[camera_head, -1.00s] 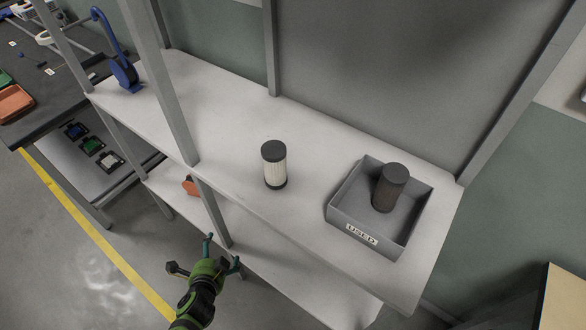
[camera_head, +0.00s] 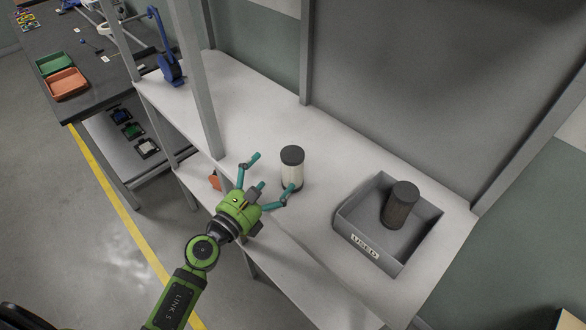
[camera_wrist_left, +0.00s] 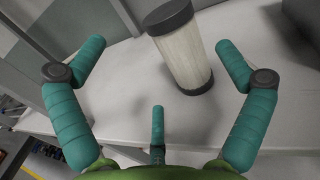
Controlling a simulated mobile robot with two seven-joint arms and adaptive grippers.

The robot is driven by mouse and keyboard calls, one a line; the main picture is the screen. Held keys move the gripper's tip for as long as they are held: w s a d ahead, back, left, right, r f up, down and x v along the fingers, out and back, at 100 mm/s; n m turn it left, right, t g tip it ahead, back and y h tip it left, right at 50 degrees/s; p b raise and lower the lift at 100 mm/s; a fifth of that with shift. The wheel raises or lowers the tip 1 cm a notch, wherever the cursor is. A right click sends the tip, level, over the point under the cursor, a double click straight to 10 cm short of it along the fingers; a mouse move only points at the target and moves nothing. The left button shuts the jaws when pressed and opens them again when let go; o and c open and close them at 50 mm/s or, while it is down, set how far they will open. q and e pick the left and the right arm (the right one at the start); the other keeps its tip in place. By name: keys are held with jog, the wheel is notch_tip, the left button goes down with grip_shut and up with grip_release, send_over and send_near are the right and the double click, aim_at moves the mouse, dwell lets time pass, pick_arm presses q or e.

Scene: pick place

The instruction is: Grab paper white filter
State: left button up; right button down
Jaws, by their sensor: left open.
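The white paper filter (camera_head: 291,172), a pale pleated cylinder with dark end caps, stands upright on the white shelf. My left gripper (camera_head: 273,174) is open and empty at the shelf's front edge, close in front of the filter and a little to its left. One finger overlaps the filter's lower part in the head view. In the left wrist view the filter (camera_wrist_left: 181,58) appears ahead, between the spread teal fingers of the gripper (camera_wrist_left: 160,55), nearer the right one. I cannot tell whether any finger touches it. My right gripper is not in view.
A grey bin labelled USED (camera_head: 353,228) stands right on the shelf (camera_head: 330,190), holding a dark filter (camera_head: 400,205). A grey upright post (camera_head: 201,85) rises left of my gripper. A blue object (camera_head: 167,55) stands at the shelf's far left. Shelf space between filter and bin is clear.

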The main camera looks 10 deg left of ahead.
aim_at(282, 170)
pick_arm(q)
jog(key=shift+w+d, duration=0.3)
jog(key=x, duration=0.4)
jog(key=f+x, duration=0.1)
jog(key=x, duration=0.1)
jog(key=shift+d+f, duration=0.1)
jog(key=shift+d, duration=0.25)
jog(key=c, duration=1.3)
